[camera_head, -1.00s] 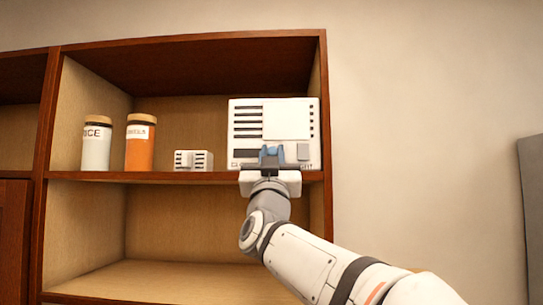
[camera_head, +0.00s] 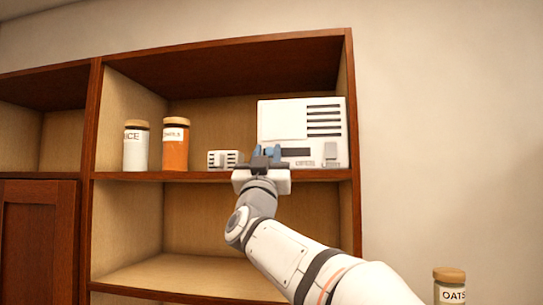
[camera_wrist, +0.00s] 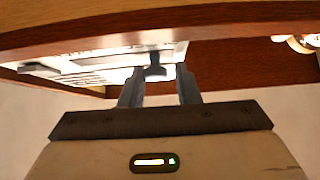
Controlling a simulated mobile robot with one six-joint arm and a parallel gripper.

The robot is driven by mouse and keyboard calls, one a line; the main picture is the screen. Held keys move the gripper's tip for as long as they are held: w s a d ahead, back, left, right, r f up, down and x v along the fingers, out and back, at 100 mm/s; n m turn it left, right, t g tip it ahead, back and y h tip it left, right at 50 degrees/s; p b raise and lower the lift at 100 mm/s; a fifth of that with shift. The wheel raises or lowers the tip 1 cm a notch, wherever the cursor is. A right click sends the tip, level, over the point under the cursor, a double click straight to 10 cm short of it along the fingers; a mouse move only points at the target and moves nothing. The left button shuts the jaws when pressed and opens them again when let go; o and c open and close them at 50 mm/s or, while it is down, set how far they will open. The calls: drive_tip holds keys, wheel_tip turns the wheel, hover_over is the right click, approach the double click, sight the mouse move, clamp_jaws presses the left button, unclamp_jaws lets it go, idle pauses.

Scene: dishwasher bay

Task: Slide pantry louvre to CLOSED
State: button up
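The louvre is a white box (camera_head: 338,142) on the shelf's right side. Its plain panel (camera_head: 283,120) sits over the left part, and dark slots show uncovered on the right. A dark slot runs along the lower front, with small lettering I cannot read clearly. My gripper (camera_head: 267,153) is at the louvre's lower left corner. In the wrist view my gripper (camera_wrist: 160,72) has its fingers apart, with a dark knob (camera_wrist: 155,70) between the tips. The knob seems close to the left finger, with a gap on the right.
A small white slotted block (camera_head: 223,158) stands just left of my gripper. A rice jar (camera_head: 135,148) and an orange jar (camera_head: 175,148) stand farther left. The shelf board (camera_head: 200,176) runs under them. An oats jar (camera_head: 450,290) is at lower right.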

drive_tip(key=shift+o, duration=0.6)
drive_tip(key=shift+a, duration=0.2)
drive_tip(key=shift+o, duration=0.9)
drive_tip(key=shift+d+h, duration=0.2)
drive_tip(key=shift+h, duration=0.1)
drive_tip(key=shift+f, duration=0.1)
drive_tip(key=shift+s+a+f+b, duration=0.1)
drive_tip(key=shift+s+f+b, duration=0.1)
drive_tip(key=shift+f+b, duration=0.15)
drive_tip(key=d+b+v, duration=0.1)
drive_tip(key=b+v, duration=0.2)
drive_tip(key=v, duration=0.4)
drive_tip(key=shift+s+a, duration=0.2)
drive_tip(key=shift+a, duration=0.3)
drive_tip(key=shift+r, duration=0.15)
